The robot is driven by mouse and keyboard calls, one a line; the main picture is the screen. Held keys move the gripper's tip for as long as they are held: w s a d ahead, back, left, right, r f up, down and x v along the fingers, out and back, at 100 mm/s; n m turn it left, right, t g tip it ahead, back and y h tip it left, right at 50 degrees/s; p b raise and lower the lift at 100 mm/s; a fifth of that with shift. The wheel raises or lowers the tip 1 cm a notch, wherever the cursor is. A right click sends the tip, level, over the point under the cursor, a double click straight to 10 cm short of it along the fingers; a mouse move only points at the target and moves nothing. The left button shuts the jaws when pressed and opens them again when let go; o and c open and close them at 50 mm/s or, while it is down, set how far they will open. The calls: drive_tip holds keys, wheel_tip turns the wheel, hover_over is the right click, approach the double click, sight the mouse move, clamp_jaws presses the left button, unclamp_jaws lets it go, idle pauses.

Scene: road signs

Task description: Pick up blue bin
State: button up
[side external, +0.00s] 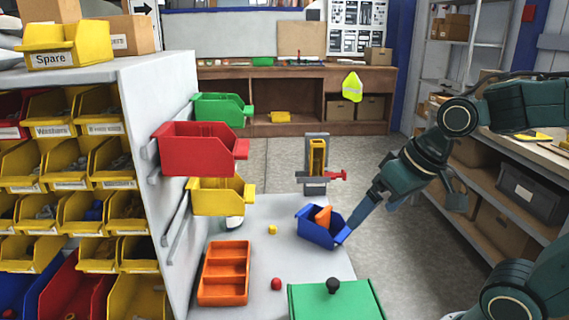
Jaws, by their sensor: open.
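A small blue bin (317,232) sits on the white work surface, slightly tilted in the picture, with an orange object (323,215) showing above its rim. My gripper (350,226) comes down from the right and reaches the bin's right side. A flat blue-grey finger runs down to the bin's right front corner. The jaws are open, but the second finger is hard to make out. I cannot tell whether the finger touches the bin.
An orange divided tray (224,273), a red ball (276,284), a small yellow block (272,230) and a green box (334,300) with a black knob share the surface. Red (198,148), yellow and green bins hang on the left rack. A grey-yellow stand (316,165) rises behind the bin.

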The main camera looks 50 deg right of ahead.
sight(345, 234)
drive_tip(key=w+d+f+m+t+y, duration=0.2)
drive_tip(key=w+d+f+m+y, duration=0.35)
drive_tip(key=w+f+m, duration=0.85)
drive_tip(key=d+f+m+t+h, duration=0.2)
drive_tip(key=d+f+m, duration=0.3)
drive_tip(key=d+m, duration=0.3)
drive_tip(key=d+f+m+t+h, duration=0.3)
drive_tip(key=d+f+m, duration=0.3)
drive_tip(key=m, duration=0.5)
drive_tip(key=d+t, duration=0.1)
drive_tip(key=d, duration=0.1)
drive_tip(key=shift+w+d+f, duration=0.25)
drive_tip(key=shift+w+d, duration=0.05)
drive_tip(key=shift+w, duration=0.1)
drive_tip(key=shift+x, duration=1.25)
drive_tip(key=shift+x, duration=2.55)
drive_tip(key=shift+d, duration=0.1)
